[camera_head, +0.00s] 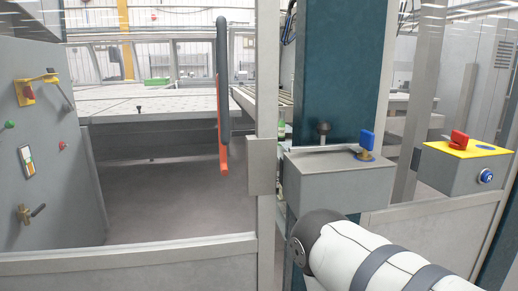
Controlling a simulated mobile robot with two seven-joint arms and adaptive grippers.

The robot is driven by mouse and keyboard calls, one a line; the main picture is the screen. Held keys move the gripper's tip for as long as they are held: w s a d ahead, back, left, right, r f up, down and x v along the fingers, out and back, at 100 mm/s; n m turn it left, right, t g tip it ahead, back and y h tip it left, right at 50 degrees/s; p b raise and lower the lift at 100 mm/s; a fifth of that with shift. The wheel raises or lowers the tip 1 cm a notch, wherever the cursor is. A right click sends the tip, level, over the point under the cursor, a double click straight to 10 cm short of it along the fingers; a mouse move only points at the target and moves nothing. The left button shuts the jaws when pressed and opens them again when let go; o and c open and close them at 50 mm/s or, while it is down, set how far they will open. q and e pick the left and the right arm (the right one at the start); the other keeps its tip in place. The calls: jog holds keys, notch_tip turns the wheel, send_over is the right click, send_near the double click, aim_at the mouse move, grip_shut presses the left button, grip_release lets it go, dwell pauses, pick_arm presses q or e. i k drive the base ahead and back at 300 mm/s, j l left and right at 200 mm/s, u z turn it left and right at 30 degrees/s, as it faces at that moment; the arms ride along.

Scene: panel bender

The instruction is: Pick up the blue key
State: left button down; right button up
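The blue key (367,138) stands upright in a brass-coloured lock on the sloping top of a grey box, right of the picture's middle. A white arm of mine with dark bands comes in from the lower right. Its rounded dark end is below and in front of the grey box (335,182). No gripper fingers show on it. My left gripper is not in view either.
A dark knob (322,133) stands on the same box, left of the key. A second box (465,170) with a yellow top and red switch (459,139) is at the right. A grey post (267,110) and low rail (130,258) stand in front. A grey panel (45,150) fills the left.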

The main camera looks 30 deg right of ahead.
aim_at(367, 138)
jog(key=z, duration=1.35)
